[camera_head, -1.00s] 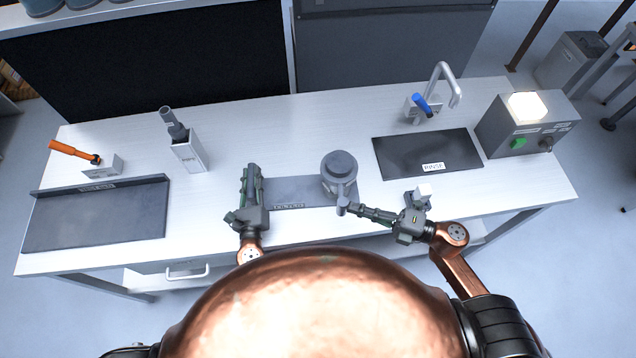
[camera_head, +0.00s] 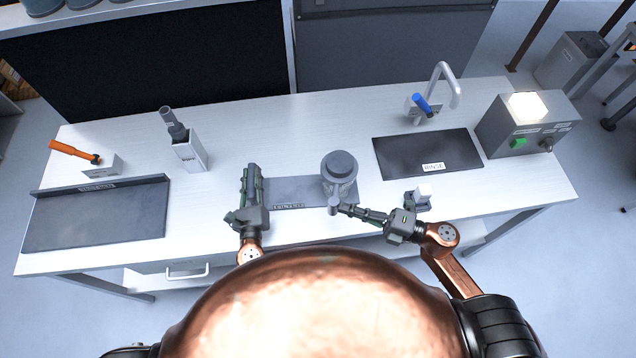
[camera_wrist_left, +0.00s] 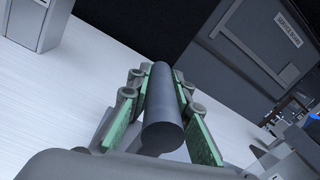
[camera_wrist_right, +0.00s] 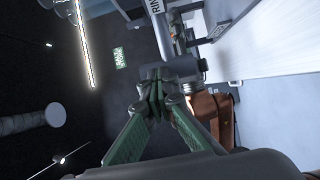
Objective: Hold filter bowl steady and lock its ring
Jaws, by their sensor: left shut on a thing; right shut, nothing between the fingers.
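The filter (camera_head: 340,177), a grey upright cylinder with a dark round cap, stands at the right end of the FILTER mat (camera_head: 300,188). A short grey lever (camera_head: 333,206) sticks out of its front, towards me. My right gripper (camera_head: 344,208) is shut and empty, its tips at the right side of this lever; whether they touch it I cannot tell. My left gripper (camera_head: 252,172) is at the left end of the mat, shut on a dark grey round bar (camera_wrist_left: 164,115), seen in the left wrist view. Where the bar leads is hidden. The right wrist view shows the closed fingers (camera_wrist_right: 157,82).
A dark RINSE mat (camera_head: 428,153) and tap (camera_head: 440,90) are right of the filter. A control box (camera_head: 527,125) stands at the far right. A small white-topped block (camera_head: 422,194) sits near my right gripper. A tray (camera_head: 95,215) lies at left.

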